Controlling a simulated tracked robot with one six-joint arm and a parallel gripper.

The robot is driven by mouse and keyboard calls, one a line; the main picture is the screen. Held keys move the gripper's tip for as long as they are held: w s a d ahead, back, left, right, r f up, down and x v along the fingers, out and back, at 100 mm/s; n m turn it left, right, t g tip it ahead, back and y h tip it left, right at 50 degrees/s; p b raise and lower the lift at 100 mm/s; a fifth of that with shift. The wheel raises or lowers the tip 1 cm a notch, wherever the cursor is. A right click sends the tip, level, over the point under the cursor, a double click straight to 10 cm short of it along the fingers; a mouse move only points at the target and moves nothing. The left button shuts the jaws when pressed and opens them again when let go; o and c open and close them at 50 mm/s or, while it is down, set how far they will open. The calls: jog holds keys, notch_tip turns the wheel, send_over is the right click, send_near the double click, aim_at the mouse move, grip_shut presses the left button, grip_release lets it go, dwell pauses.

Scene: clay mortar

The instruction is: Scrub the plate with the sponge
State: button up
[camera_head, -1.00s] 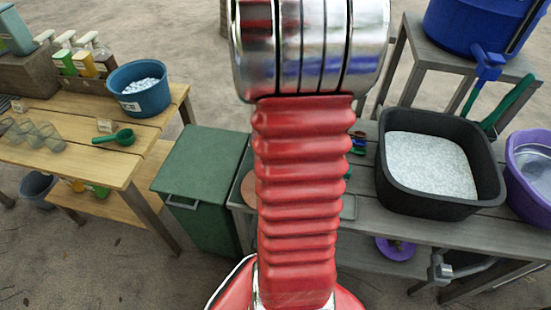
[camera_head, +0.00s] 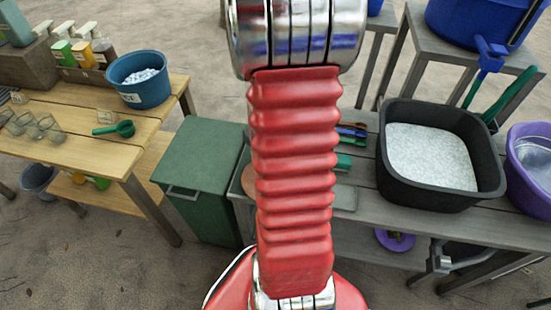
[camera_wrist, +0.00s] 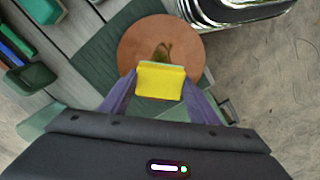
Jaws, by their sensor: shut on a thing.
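In the wrist view, a round brown plate (camera_wrist: 134,50) with a dark greenish-brown stain (camera_wrist: 163,52) near its middle lies on a dark green ribbed surface. My gripper (camera_wrist: 160,84) is shut on a yellow sponge (camera_wrist: 160,82) with a pale green edge. The sponge is over the plate's near part, just short of most of the stain. I cannot tell whether it touches the plate. In the head view, my red arm hides the gripper and sponge, and only a sliver of the plate (camera_head: 247,182) shows at its left.
A black tub (camera_head: 440,196) of pale contents stands right on the grey bench, beside a purple basin (camera_head: 530,180). Green and blue items (camera_wrist: 12,45) lie left of the plate in the wrist view. A green bin (camera_head: 200,165) stands left of the bench.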

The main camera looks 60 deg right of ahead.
jog(key=w+a+r+n, duration=0.2)
jog(key=w+a, duration=0.7)
jog(key=w, duration=0.3)
jog(key=w+a+r+n, duration=0.1)
jog(key=w+a+r, duration=0.2)
jog(key=w+a, duration=0.75)
jog(key=w+a+r+n, duration=0.1)
jog(key=w+a, duration=0.4)
jog(key=a, duration=0.5)
jog(key=shift+w+a+r, duration=0.15)
jog(key=shift+a+r, duration=0.05)
jog(key=shift+r, duration=0.25)
